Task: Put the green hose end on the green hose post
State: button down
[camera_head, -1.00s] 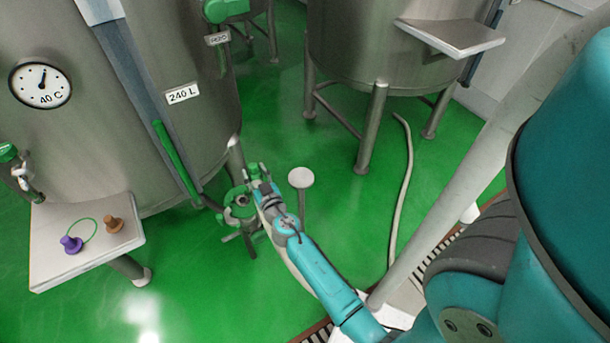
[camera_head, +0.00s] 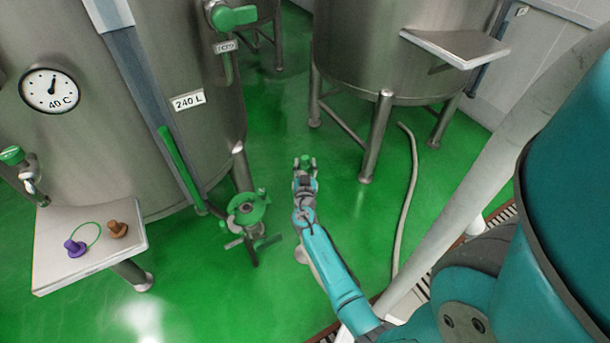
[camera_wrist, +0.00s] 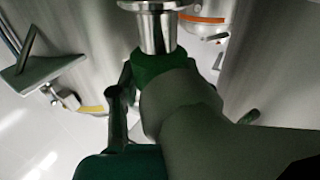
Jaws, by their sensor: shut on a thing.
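My gripper (camera_head: 306,178) is shut on the green hose end (camera_head: 305,161), in front of the tanks and above the green floor. In the wrist view, the hose end shows as a steel flanged fitting (camera_wrist: 157,30) with a green collar (camera_wrist: 156,63), its flange toward the top of the picture. A thick, dull hose body (camera_wrist: 185,105) runs down from the collar. No green hose post can be made out for sure. A pale round piece (camera_head: 302,256) shows partly behind my arm; I cannot tell whether it belongs to a post.
A green-topped valve fitting (camera_head: 246,210) stands left of my gripper, apart from it. Steel tank legs (camera_head: 376,140) rise at the back right. A pale hose (camera_head: 410,190) lies on the floor at right. A small shelf (camera_head: 120,240) holds purple and brown pegs.

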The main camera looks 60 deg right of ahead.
jog(key=shift+f, duration=2.3)
jog(key=shift+f, duration=0.15)
jog(key=c, duration=0.5)
grip_release()
jog(key=shift+c, duration=0.2)
